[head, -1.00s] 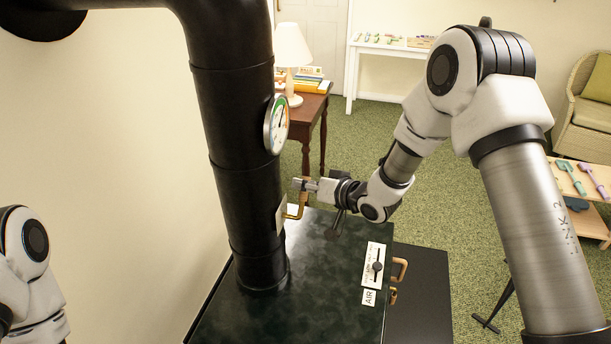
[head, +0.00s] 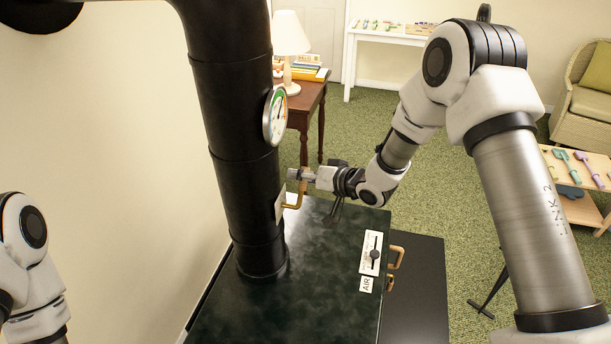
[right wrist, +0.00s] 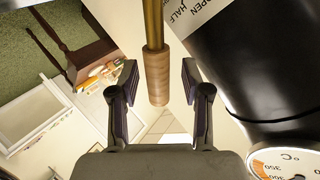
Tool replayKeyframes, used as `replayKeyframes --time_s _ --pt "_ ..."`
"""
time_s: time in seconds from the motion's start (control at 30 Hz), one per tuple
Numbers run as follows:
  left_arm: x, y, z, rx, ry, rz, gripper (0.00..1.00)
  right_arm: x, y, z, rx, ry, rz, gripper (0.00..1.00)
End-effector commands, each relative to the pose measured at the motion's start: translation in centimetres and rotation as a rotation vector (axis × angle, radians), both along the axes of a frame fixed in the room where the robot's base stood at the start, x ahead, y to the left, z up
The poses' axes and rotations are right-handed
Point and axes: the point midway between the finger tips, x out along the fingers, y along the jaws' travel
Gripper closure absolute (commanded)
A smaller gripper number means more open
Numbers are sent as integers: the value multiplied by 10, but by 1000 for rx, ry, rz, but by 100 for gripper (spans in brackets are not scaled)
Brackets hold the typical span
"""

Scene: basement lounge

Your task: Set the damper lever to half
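The damper lever is a brass rod (right wrist: 153,22) with a wooden grip (right wrist: 157,75) in the right wrist view. In the head view the lever (head: 292,205) sticks out from the black stovepipe (head: 243,180) beside a small pale plate (head: 279,206). My right gripper (head: 298,175) is at the lever's upper end. In the right wrist view my right gripper (right wrist: 159,82) is open, one finger on each side of the wooden grip, with a gap on both sides. The plate (right wrist: 198,14) there reads OPEN and HALF. My left gripper is out of view; only its arm shows.
A round dial gauge (head: 275,117) sits on the pipe above the lever. The dark stove top (head: 310,275) lies below, with an AIR slider (head: 372,253) and a handle (head: 397,257) at its right. A lamp table (head: 304,102) stands behind.

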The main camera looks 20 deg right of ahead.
Motion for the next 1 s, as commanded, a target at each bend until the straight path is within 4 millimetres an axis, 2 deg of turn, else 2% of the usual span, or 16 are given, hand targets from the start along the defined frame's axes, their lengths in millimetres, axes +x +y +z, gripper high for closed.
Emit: replayKeyframes --time_s 0.17,0.27,0.6,0.7,1.0 --pt "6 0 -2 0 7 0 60 -1 -2 2 1 -2 -2 52" --pt "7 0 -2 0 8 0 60 -9 -7 7 2 -2 -4 52" --pt "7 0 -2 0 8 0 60 -76 -45 41 8 -3 -5 52" --pt "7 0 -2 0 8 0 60 -89 -52 47 4 -3 -3 52" --pt "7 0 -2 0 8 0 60 -97 -55 50 0 -2 2 52"
